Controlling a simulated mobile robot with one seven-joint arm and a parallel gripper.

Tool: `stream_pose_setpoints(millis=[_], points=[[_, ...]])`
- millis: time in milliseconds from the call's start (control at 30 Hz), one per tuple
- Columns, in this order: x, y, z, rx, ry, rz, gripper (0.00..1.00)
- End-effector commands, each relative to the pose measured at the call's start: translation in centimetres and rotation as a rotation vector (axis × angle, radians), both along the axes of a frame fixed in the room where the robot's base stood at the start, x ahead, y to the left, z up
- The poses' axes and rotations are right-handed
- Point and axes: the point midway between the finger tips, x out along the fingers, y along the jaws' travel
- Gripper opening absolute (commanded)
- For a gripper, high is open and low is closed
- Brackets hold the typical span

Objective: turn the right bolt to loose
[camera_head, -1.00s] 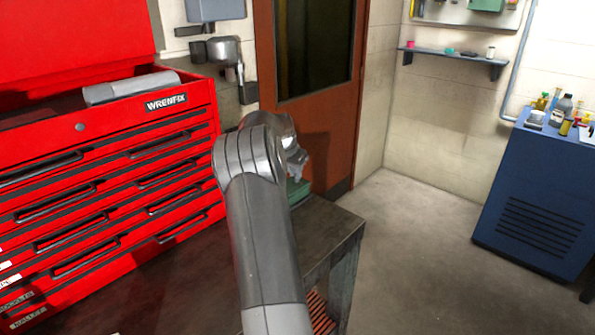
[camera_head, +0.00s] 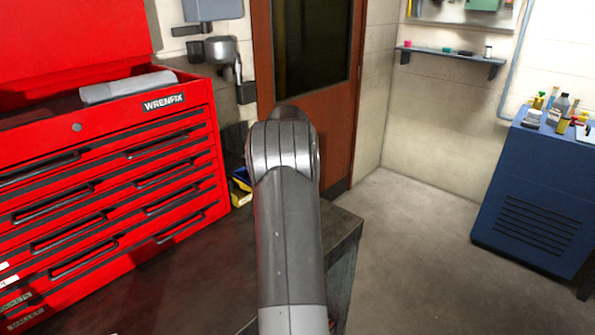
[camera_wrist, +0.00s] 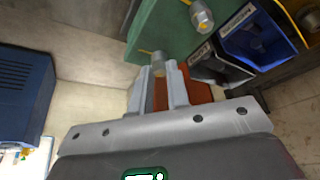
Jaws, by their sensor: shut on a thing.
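In the wrist view, a green block (camera_wrist: 165,28) carries two silver bolts, each with a bit of yellow beside it. One bolt (camera_wrist: 157,58) is between the fingertips of my gripper (camera_wrist: 159,72), which is shut on it. The other bolt (camera_wrist: 202,17) is free, up and to the right in this view. The fingers partly hide the gripped bolt, so how far it is turned cannot be told. In the head view my arm hides the gripper, the block and both bolts.
A blue bin (camera_wrist: 255,42) and a dark bin (camera_wrist: 215,70), both labelled, are close to the block. A red tool chest (camera_head: 110,190) stands left of my arm on the dark bench (camera_head: 190,285). A blue cabinet (camera_head: 530,210) stands far right, with free floor (camera_head: 410,260) between.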

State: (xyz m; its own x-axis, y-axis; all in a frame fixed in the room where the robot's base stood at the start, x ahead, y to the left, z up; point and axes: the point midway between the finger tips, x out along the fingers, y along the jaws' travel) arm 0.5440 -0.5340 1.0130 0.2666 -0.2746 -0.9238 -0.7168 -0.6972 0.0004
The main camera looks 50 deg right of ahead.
Motion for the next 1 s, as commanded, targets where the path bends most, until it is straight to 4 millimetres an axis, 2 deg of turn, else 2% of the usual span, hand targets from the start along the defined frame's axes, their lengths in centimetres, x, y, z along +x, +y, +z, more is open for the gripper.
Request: stream_pose_setpoints(millis=[33, 467, 500, 733, 1000], points=[[-0.61, -0.44, -0.21, -0.001, 0.008, -0.001, 0.0], [-0.56, -0.45, -0.15, -0.002, 0.006, 0.008, 0.0], [-0.55, -0.45, -0.14, -0.002, 0.006, 0.008, 0.16], [-0.32, -0.29, -0.08, -0.001, 0.004, 0.011, 0.35], [-0.12, -0.12, 0.09, -0.002, 0.0, 0.014, 0.37]])
